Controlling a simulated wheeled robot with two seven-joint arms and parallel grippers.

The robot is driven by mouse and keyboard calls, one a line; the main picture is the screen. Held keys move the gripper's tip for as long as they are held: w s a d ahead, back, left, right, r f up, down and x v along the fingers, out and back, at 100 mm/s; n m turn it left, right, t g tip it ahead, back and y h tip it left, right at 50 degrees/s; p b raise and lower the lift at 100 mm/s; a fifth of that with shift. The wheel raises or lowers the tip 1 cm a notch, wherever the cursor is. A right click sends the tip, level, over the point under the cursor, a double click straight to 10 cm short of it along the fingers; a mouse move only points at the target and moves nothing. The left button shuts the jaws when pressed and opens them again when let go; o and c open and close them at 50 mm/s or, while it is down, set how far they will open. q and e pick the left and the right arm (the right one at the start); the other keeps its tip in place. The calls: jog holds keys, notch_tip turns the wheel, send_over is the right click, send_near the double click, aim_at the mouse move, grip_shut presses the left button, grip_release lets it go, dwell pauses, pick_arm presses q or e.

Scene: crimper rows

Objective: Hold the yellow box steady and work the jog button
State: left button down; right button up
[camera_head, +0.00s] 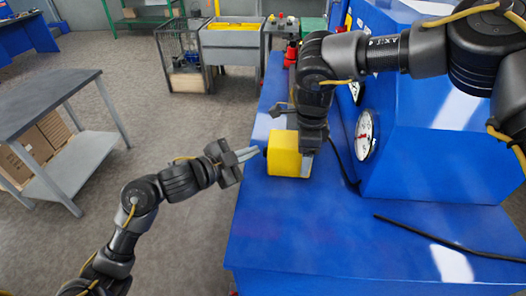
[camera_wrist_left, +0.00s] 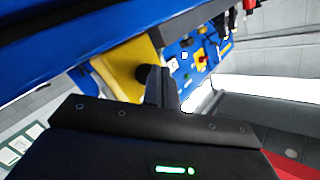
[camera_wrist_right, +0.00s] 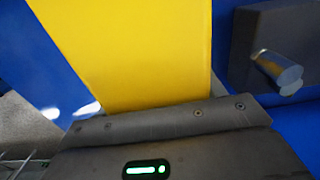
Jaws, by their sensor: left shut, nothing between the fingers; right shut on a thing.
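The yellow box (camera_head: 284,153) sits on the left edge of the blue bench top. My right gripper (camera_head: 306,158) reaches down from above and is shut on the box; a light finger lies along its right side. The box fills much of the right wrist view (camera_wrist_right: 140,50). My left gripper (camera_head: 257,152) is shut and empty, its tips pointing at the box's left face. In the left wrist view, a dark round button (camera_wrist_left: 142,73) stands out from the yellow box (camera_wrist_left: 120,75), right by the left fingertips (camera_wrist_left: 155,75). Whether they touch it cannot be told.
The blue bench (camera_head: 300,220) carries a blue machine housing with a white dial (camera_head: 364,134) right of the box. A black cable (camera_head: 440,241) lies on the bench. A grey table (camera_head: 40,105) with cartons stands at left. The floor between is clear.

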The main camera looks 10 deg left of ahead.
pick_arm(q)
jog(key=shift+d, duration=0.6)
dwell(0.8)
jog(key=shift+a, duration=1)
jog(key=shift+a, duration=0.1)
jog(key=a, duration=0.5)
jog(key=shift+d, duration=0.1)
dwell(0.5)
pick_arm(e)
jog(key=o, duration=1.2)
jog(key=shift+c, duration=0.2)
